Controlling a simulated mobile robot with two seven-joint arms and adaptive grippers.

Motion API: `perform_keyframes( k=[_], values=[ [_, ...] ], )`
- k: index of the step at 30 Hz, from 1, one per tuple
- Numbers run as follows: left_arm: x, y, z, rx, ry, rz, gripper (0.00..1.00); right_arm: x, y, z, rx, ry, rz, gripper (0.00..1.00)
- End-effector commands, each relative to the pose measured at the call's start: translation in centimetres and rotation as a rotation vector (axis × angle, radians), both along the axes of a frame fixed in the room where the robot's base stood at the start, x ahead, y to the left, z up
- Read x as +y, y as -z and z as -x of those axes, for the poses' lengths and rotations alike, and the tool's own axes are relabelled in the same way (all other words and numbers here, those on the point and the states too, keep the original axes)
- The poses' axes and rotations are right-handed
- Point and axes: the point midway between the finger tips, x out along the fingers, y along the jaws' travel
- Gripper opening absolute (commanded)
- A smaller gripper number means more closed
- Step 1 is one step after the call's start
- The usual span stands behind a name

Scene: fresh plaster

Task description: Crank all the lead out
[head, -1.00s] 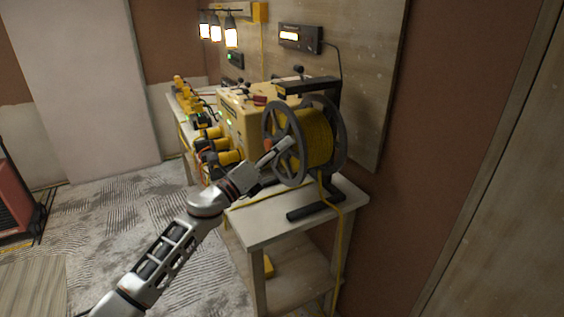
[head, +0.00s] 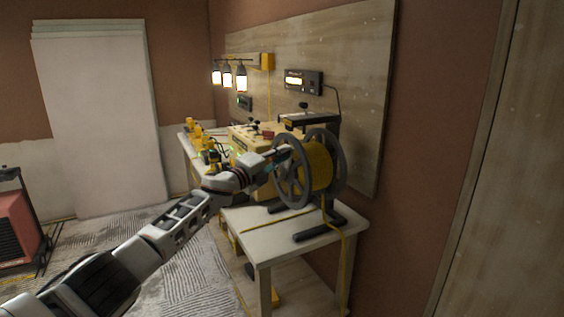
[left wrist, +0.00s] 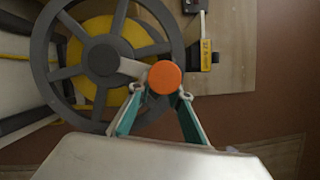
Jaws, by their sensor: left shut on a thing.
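A cable reel with grey spoked flanges and yellow cable, the lead (head: 319,165), stands on a black-footed frame on the white bench. In the left wrist view the grey spoked flange (left wrist: 60,97) fills the upper left. A light crank arm runs from its hub to an orange round knob (left wrist: 164,77). My left gripper (left wrist: 163,95) is shut on this knob, its two teal-lined fingers on either side of it. In the head view the left gripper (head: 276,155) is at the reel's near flange, its fingertips partly hidden. My right gripper is not in view.
The white bench top (head: 262,231) has a yellow strand lying on it, and cable hangs down by its leg. A yellow case and several yellow tools stand behind the reel. A board wall and a lit display (head: 303,81) rise behind.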

Motion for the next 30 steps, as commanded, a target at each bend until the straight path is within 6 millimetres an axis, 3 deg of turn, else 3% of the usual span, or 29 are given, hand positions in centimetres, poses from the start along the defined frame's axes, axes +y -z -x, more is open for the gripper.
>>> perform_keyframes(
  k=[8, 23, 24, 25, 30],
  values=[
    [0.29, -0.83, -0.63, -0.007, -0.005, 0.000, 0.00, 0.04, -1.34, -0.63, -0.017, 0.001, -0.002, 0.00],
    [0.36, -0.97, -0.73, -0.012, -0.008, -0.004, 0.00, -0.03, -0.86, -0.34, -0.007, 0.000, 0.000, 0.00],
    [0.36, -0.98, -0.73, -0.012, -0.008, -0.004, 0.26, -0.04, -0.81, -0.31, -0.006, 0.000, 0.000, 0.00],
    [0.35, -0.97, -0.72, -0.012, -0.007, -0.004, 0.34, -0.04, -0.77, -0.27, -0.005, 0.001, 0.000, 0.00],
    [0.25, -0.75, -0.67, -0.009, -0.005, -0.004, 0.36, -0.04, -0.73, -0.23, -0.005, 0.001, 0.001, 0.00]
  ],
)
